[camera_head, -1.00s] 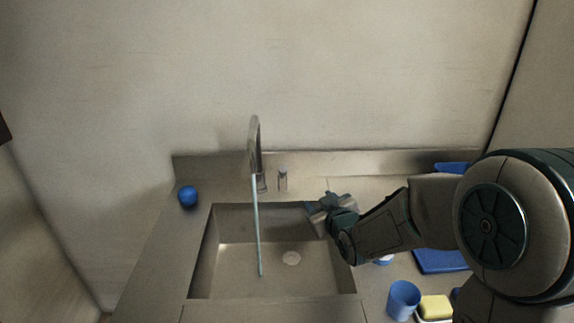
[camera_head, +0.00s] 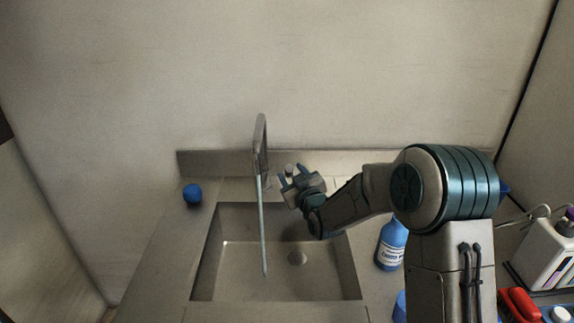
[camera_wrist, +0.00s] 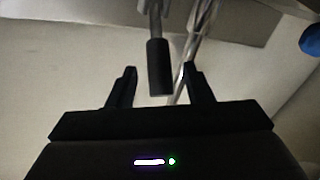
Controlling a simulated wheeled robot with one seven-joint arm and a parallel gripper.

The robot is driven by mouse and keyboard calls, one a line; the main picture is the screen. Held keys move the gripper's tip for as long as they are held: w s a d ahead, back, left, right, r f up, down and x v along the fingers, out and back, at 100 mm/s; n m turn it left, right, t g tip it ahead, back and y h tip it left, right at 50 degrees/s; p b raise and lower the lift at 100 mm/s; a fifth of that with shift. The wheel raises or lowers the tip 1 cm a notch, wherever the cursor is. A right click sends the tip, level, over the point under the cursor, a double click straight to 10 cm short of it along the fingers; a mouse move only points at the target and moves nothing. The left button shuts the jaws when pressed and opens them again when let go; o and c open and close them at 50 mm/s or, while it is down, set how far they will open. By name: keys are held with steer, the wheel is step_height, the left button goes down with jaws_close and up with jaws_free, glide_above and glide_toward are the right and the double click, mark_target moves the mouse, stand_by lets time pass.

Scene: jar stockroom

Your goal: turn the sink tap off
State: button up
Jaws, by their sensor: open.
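The sink tap (camera_head: 260,137) is a tall grey arched spout at the back of the sink (camera_head: 235,270). A thin stream of water (camera_head: 263,225) runs from it into the basin. The tap's small upright handle (camera_head: 289,169) stands to the right of the spout. My gripper (camera_head: 293,174) is open at the back right of the sink, fingers toward the handle. In the wrist view the handle's dark cylinder (camera_wrist: 159,72) shows between my two open fingers, with a gap on each side. The shiny spout and stream (camera_wrist: 200,30) show just behind it.
A blue ball (camera_head: 192,194) sits on the counter left of the sink. A blue bottle (camera_head: 391,246) stands right of the sink, beside my arm. A white jug (camera_head: 546,250) and a red item (camera_head: 518,303) are at the far right. A wall closes the back.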

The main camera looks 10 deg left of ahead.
steer(key=shift+p+x, duration=0.3)
steer(key=shift+x, duration=1.85)
jaws_close()
steer(key=shift+d, duration=0.1)
